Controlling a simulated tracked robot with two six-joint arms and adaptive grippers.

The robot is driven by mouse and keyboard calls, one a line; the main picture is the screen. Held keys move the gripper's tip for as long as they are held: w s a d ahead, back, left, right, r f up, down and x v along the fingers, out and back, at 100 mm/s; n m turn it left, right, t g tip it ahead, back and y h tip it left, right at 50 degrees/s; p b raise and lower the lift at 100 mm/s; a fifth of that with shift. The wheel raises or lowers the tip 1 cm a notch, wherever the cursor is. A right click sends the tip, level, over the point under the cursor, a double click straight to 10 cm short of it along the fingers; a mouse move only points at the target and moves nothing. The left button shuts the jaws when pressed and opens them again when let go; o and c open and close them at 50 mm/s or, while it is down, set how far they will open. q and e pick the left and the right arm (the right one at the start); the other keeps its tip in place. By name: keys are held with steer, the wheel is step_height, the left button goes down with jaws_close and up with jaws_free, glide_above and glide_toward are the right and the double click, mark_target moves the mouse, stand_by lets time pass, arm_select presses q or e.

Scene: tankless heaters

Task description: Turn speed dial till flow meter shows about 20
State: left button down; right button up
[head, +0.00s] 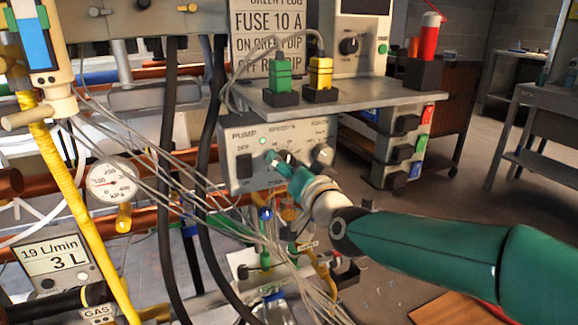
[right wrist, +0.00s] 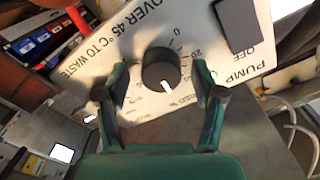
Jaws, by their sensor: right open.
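The grey pump panel (head: 246,168) sits under a shelf in the middle of the head view. The speed dial (right wrist: 160,66) is a dark round knob with a white mark, which points to the lower edge of the right wrist view. My right gripper (head: 281,166) is open at the panel. In the right wrist view its two fingers stand on either side of the dial, with small gaps. In the head view the gripper hides most of the dial. My left gripper is not in view.
A second knob (head: 322,155) is close right of the gripper. A black switch (head: 244,166) is at the panel's left. Thin wires and black hoses hang in front and left. A round kPa gauge (head: 112,181) is at left. Green and yellow plugs stand on the shelf (head: 330,96).

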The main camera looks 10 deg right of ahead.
steer(key=s+d, duration=0.2)
steer(key=s, duration=0.9)
steer(key=shift+s+d, duration=0.15)
steer(key=shift+s, duration=0.25)
